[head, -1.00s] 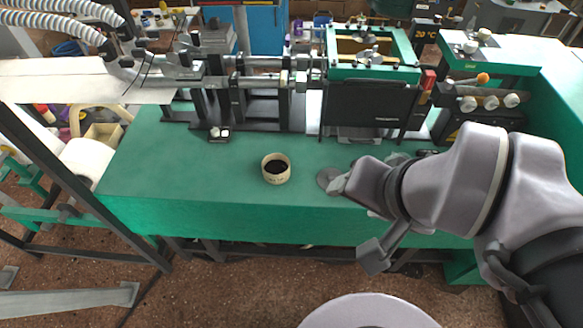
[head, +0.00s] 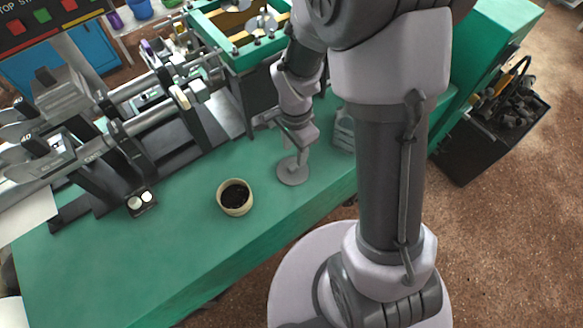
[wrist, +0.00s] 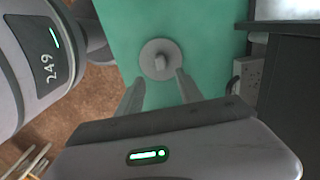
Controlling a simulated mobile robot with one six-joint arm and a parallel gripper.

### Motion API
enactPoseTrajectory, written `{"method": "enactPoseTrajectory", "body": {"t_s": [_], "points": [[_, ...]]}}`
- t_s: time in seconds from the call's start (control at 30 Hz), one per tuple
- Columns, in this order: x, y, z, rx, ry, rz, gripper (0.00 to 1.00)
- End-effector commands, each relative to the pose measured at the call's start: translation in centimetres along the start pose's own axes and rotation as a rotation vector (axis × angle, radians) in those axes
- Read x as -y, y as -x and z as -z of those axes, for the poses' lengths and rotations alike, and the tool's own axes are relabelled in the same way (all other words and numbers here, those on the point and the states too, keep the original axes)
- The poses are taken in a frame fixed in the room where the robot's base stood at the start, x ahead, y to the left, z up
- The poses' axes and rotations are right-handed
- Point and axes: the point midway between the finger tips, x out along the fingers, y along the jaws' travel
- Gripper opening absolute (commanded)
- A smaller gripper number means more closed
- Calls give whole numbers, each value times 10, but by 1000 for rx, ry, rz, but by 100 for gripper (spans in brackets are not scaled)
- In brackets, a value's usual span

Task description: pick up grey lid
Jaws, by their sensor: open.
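The grey lid (head: 293,171) is a flat round disc with a small raised knob, lying on the green bench top. In the wrist view the lid (wrist: 160,60) lies just beyond the fingertips, its knob roughly in line with the gap between them. My gripper (head: 297,160) is directly over the lid in the head view, and part of the lid is hidden behind it. In the wrist view my gripper (wrist: 158,78) has its two fingers spread apart, with nothing held between them. I cannot tell whether the fingers touch the lid.
A cream cup with dark contents (head: 235,197) stands on the bench left of the lid. The machine with a green frame (head: 235,40) and metal rods stands behind. A small black block with two white knobs (head: 141,201) sits at left. The bench's front edge is close to the lid.

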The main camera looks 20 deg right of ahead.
Motion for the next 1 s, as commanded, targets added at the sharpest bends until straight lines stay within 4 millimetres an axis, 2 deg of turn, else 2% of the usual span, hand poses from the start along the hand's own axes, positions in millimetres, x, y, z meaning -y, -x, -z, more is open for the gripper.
{"method": "enactPoseTrajectory", "body": {"t_s": [0.03,0.27,0.47,0.67,0.73,0.9,1.0], "points": [[0,-15,0,1,0,-2,44],[0,-36,-1,0,2,0,44],[2,-77,-3,1,0,-2,44],[2,-78,-3,0,1,0,44],[2,-78,-3,0,1,0,36],[2,-77,-3,0,1,0,2],[2,-77,-3,0,1,0,0]]}}
